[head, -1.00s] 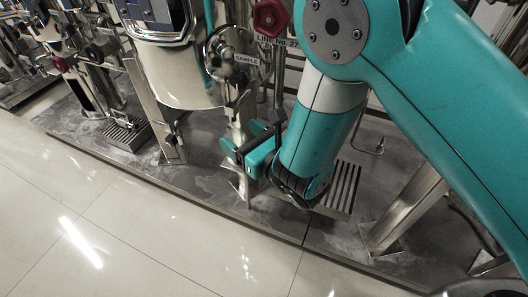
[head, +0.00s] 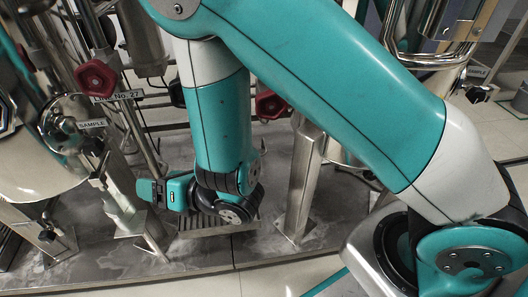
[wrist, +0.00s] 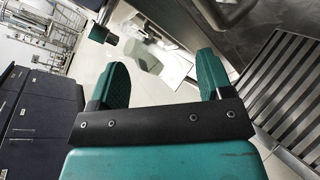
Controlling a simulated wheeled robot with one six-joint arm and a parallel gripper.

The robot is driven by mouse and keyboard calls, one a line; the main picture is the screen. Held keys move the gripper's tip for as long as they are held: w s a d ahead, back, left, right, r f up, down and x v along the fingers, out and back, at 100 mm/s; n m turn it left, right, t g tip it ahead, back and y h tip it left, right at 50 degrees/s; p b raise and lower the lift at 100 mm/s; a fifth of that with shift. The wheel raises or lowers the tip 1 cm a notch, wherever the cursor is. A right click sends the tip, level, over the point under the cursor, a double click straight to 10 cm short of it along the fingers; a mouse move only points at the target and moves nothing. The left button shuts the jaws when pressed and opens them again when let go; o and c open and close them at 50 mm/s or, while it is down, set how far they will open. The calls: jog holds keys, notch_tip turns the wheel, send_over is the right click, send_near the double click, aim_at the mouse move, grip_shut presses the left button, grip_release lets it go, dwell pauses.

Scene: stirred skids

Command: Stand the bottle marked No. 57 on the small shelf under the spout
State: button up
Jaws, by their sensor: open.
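A pale, translucent bottle (head: 121,204) appears to stand on the small metal shelf (head: 128,229) below the SAMPLE sign in the head view. Its marking cannot be read. In the wrist view the bottle (wrist: 145,56) shows beyond and between the fingers, apart from them, with the pale shelf (wrist: 172,66) beside it. My gripper (head: 147,191) is just right of the bottle in the head view. In the wrist view my gripper (wrist: 164,78) is open and empty. The spout is hard to make out among the pipes above the bottle.
A floor grating (head: 215,222) lies below my gripper. A slanted metal leg (head: 302,180) stands to its right. Red valve handles (head: 97,77) and pipes rise behind. The SAMPLE sign (head: 92,124) hangs by the steel vessel. A dark cabinet (wrist: 40,120) shows in the wrist view.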

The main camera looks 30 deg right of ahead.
jog(key=s+d+r+m+g+h, duration=0.25)
jog(key=d+r+m+g, duration=0.5)
jog(key=m, duration=1.05)
jog(key=s+d+r+m+g+h, duration=0.1)
jog(key=s+d+r+m+g, duration=0.1)
jog(key=s+m, duration=0.4)
jog(key=s+d+r+m+g+h, duration=0.2)
jog(key=s+d+r+m, duration=0.3)
jog(key=s, duration=0.4)
notch_tip(320, 180, up, 2)
jog(key=shift+r+m, duration=0.1)
jog(key=shift+m, duration=0.5)
